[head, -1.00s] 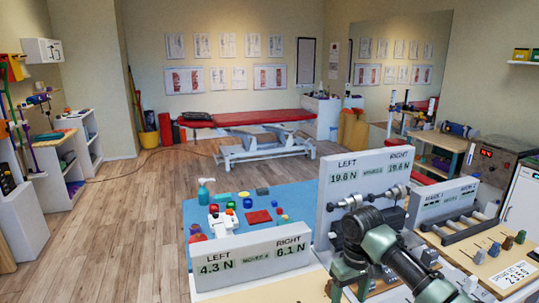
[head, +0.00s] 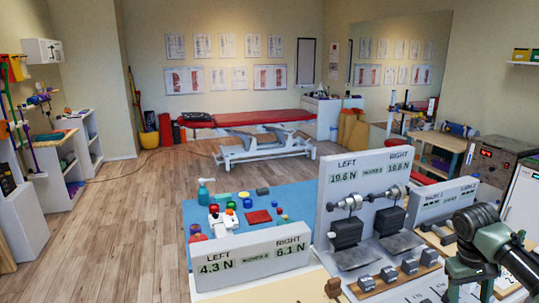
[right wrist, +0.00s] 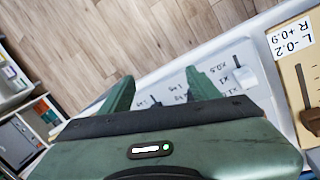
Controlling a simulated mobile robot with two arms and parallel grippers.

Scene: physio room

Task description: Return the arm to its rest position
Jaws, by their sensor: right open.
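My right arm (head: 505,257) comes in at the lower right of the head view, green with a dark round joint, over the right end of the bench. In the right wrist view my right gripper (right wrist: 160,92) shows two green fingers spread apart, with nothing between them. Beyond the fingers are a pale surface with printed marks and the wooden floor. My left arm and gripper are not in view.
A grey panel with force readouts (head: 340,185) stands left of my right arm, with dark blocks and metal knobs at its front. A lower readout panel (head: 250,259) stands nearer left. A blue mat (head: 300,195) holds small coloured items. Floor at left is clear.

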